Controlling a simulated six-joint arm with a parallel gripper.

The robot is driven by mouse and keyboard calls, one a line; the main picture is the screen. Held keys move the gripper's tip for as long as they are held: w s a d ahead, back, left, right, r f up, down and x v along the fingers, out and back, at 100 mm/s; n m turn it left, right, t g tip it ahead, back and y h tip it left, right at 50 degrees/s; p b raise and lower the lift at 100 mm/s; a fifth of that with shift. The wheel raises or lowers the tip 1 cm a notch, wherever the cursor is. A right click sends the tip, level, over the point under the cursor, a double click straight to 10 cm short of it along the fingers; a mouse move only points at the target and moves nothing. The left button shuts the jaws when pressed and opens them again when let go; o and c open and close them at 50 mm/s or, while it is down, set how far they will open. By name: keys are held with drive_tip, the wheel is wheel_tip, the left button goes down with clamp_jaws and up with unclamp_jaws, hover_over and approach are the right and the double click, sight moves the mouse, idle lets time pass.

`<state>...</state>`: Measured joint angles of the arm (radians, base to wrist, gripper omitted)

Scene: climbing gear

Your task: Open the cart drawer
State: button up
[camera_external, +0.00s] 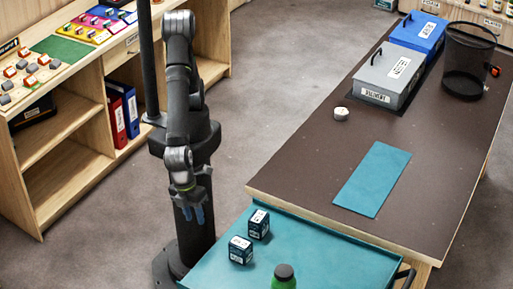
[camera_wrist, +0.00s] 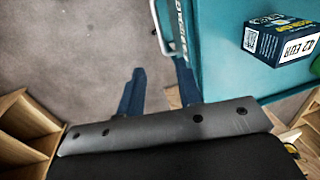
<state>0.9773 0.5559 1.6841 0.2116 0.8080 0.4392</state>
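The teal cart (camera_external: 300,258) stands at the bottom of the external view. In the wrist view its top (camera_wrist: 225,80) fills the right side, with a pale bar handle (camera_wrist: 158,32) and a lettered label (camera_wrist: 181,35) along its left side. The drawer itself is hidden in the external view and I cannot make out its outline. My gripper (camera_external: 194,214) points down beside the cart's left edge. In the wrist view my gripper (camera_wrist: 160,88) has its two blue fingers apart, with bare floor between them. The handle lies beyond the fingertips, not between them.
Two small dark boxes (camera_external: 259,224) (camera_external: 241,250) and a green bottle (camera_external: 284,277) stand on the cart top. A brown table (camera_external: 300,165) adjoins it, with a teal mat (camera_external: 372,180). Wooden shelves (camera_external: 70,125) stand left. The floor between is clear.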

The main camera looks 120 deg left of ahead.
drive_tip(key=w+f, duration=0.1)
drive_tip(key=f, duration=0.4)
drive_tip(key=w+f, duration=0.1)
drive_tip(key=f, duration=0.8)
drive_tip(key=shift+w+f, duration=0.3)
drive_tip(key=shift+w, duration=0.1)
clamp_jaws()
